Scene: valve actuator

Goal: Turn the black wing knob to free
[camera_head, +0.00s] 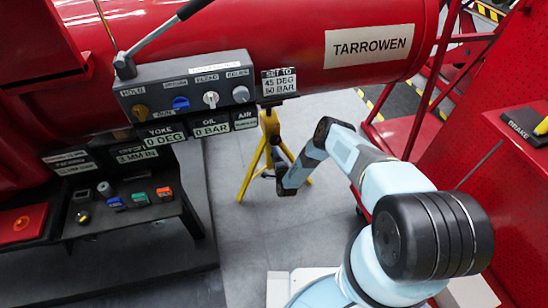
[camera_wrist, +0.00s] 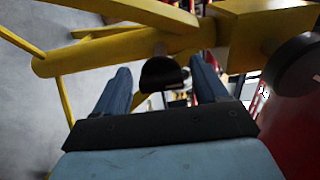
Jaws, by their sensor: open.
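In the wrist view a black, rounded, flat-sided knob (camera_wrist: 162,74) hangs on a short stem under a thick yellow tube (camera_wrist: 100,55). It looks like the black wing knob, though its label and setting cannot be read. My gripper (camera_wrist: 160,64) is open, with one dark blue finger on each side of the knob. Gaps show between the fingers and the knob; I cannot tell how far its depth is from the fingertips. In the head view my gripper (camera_head: 273,162) is beside the yellow stand (camera_head: 251,170), and the knob cannot be made out there.
A grey panel (camera_head: 185,88) with several knobs and a lever is on the red cylinder (camera_head: 290,35). A black button table (camera_head: 150,218) stands below at left. A red cabinet (camera_head: 490,150) is at right. Yellow bars surround the fingers closely; grey floor (camera_head: 235,235) is clear.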

